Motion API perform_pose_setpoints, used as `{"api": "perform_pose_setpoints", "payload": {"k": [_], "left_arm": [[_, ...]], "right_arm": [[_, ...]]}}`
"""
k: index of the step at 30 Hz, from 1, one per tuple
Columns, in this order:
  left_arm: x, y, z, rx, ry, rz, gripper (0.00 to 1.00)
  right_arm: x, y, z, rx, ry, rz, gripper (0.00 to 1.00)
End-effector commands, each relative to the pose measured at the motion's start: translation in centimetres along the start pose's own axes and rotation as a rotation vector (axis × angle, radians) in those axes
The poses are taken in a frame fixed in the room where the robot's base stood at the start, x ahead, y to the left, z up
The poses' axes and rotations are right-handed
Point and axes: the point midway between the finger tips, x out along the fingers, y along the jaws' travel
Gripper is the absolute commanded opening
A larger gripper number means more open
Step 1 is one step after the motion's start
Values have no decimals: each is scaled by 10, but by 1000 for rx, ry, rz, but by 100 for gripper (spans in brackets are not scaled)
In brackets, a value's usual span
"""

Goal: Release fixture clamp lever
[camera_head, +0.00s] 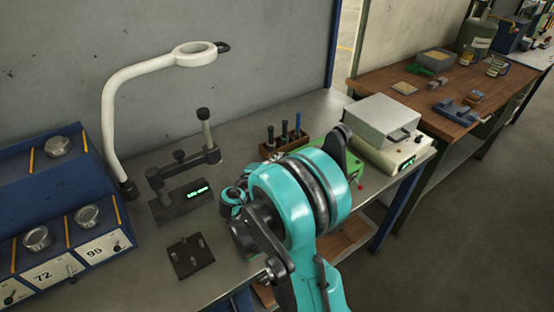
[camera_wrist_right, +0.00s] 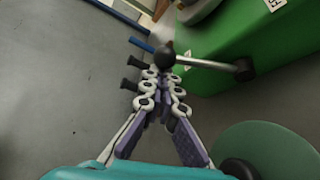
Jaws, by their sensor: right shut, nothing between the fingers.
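In the right wrist view, a clamp lever (camera_wrist_right: 208,64) with a thin metal rod and a black ball knob (camera_wrist_right: 166,55) runs out from a black pivot (camera_wrist_right: 243,69) beside a green fixture body (camera_wrist_right: 262,30). My right gripper (camera_wrist_right: 161,78) is shut and empty, its tips just below the ball knob in the picture; I cannot tell whether they touch it. In the head view, the green fixture (camera_head: 353,179) shows only partly behind my teal right arm, which hides the lever and most of the gripper. My left gripper is not in view.
A wooden rack (camera_head: 270,149) with several upright handles stands beside the fixture. A grey box-topped instrument (camera_head: 383,122) is to its right. A dark gauge stand (camera_head: 182,203), a black plate (camera_head: 190,257) and a white lamp (camera_head: 112,110) stand left. Bare bench lies between rack and gauge stand.

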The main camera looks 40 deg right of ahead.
Motion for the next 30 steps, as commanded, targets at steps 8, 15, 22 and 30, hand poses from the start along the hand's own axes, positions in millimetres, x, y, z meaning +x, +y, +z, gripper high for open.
{"api": "perform_pose_setpoints", "payload": {"k": [8,15,22,30], "left_arm": [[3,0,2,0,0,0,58],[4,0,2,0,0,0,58],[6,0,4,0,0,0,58],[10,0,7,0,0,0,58]], "right_arm": [[-7,1,13,20,-2,11,0],[-17,0,32,20,-2,10,0],[-26,-6,49,20,-2,10,0],[-35,-16,64,20,-1,10,0]]}}
